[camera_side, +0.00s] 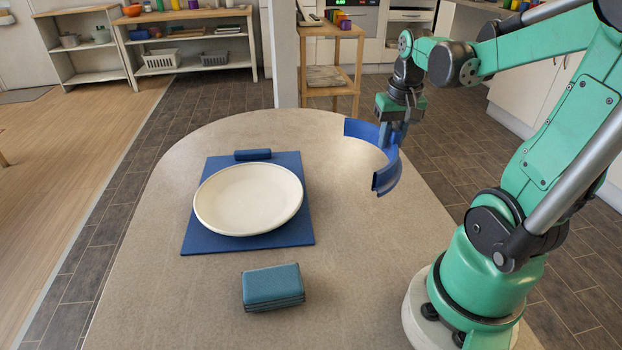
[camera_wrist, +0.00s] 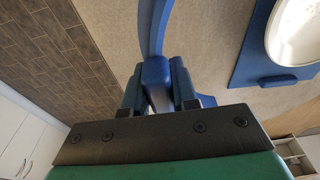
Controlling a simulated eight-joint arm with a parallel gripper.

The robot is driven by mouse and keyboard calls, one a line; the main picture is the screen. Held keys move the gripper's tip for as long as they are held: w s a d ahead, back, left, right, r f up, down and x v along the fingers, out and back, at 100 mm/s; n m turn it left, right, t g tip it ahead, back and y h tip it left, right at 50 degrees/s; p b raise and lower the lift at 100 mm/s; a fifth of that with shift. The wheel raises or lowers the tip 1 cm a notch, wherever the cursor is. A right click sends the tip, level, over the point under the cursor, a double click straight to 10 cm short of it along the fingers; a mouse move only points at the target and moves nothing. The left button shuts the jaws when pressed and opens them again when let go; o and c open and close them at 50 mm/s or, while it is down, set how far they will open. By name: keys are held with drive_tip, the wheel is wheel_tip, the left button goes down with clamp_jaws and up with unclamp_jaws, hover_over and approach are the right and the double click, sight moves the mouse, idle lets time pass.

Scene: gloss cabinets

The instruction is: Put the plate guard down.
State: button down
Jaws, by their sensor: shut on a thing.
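The plate guard (camera_side: 387,178) is a blue curved band. My gripper (camera_side: 391,135) is shut on it and holds it in the air above the right part of the table, to the right of the plate. In the wrist view the guard (camera_wrist: 154,30) runs up from between my gripper's fingers (camera_wrist: 158,92). A cream plate (camera_side: 248,199) lies on a blue mat (camera_side: 201,241) on the table, and part of it also shows in the wrist view (camera_wrist: 297,30). The guard and the plate are apart.
A small blue roll-shaped piece (camera_side: 253,155) lies at the mat's far edge. A teal case (camera_side: 273,287) lies on the table (camera_side: 170,300) in front of the mat. A white post (camera_side: 284,60) stands behind the table. The tabletop right of the mat is clear.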

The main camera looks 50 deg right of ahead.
drive_tip(key=shift+f, duration=4.85)
drive_tip(key=shift+f, duration=0.1)
drive_tip(key=c, duration=0.7)
unclamp_jaws()
drive_tip(key=r, duration=0.4)
drive_tip(key=a+r, duration=0.1)
drive_tip(key=r, duration=0.3)
drive_tip(key=s+r, duration=0.1)
drive_tip(key=r, duration=0.3)
drive_tip(key=shift+s+a, duration=0.1)
drive_tip(key=shift+a, duration=0.05)
drive_tip(key=w+a+n+t, duration=0.2)
drive_tip(key=a+n, duration=0.1)
drive_tip(key=a, duration=0.2)
drive_tip(key=w+a+n+t, duration=0.2)
drive_tip(key=a+n, duration=0.1)
drive_tip(key=a, duration=0.3)
drive_tip(key=w+a+n+t+y, duration=0.1)
drive_tip(key=w+a+n+t, duration=0.1)
drive_tip(key=a, duration=0.4)
drive_tip(key=shift+w+a+n, duration=0.25)
drive_tip(key=shift+w+n, duration=0.2)
drive_tip(key=shift+n, duration=0.05)
